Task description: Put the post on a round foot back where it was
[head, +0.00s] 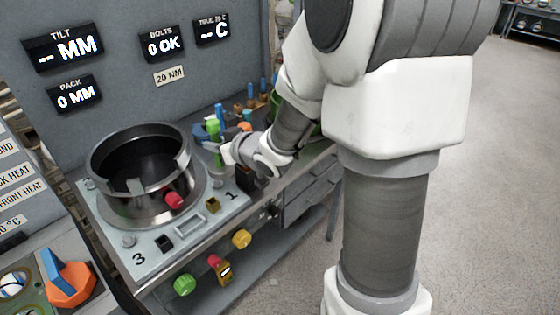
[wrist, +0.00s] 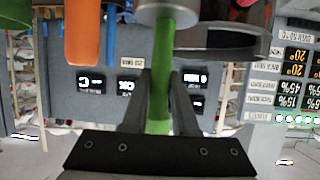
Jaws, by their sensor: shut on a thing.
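The green post (wrist: 162,60) stands between the two fingers of my gripper (wrist: 160,85) in the wrist view, where the picture is upside down. Its round grey foot (wrist: 167,12) is at the top edge there, partly cut off. In the head view my gripper (head: 226,153) is shut around the green post (head: 218,160), just right of the dark metal drum (head: 143,150). The post looks roughly upright.
A blue rod (wrist: 107,35) and an orange rod (wrist: 78,35) stand close beside the post in the wrist view. The drum sits on a grey plate (head: 195,220) with knobs and numbers. Coloured knobs (head: 242,239) stick out from the bench front. A display wall (head: 120,90) rises behind.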

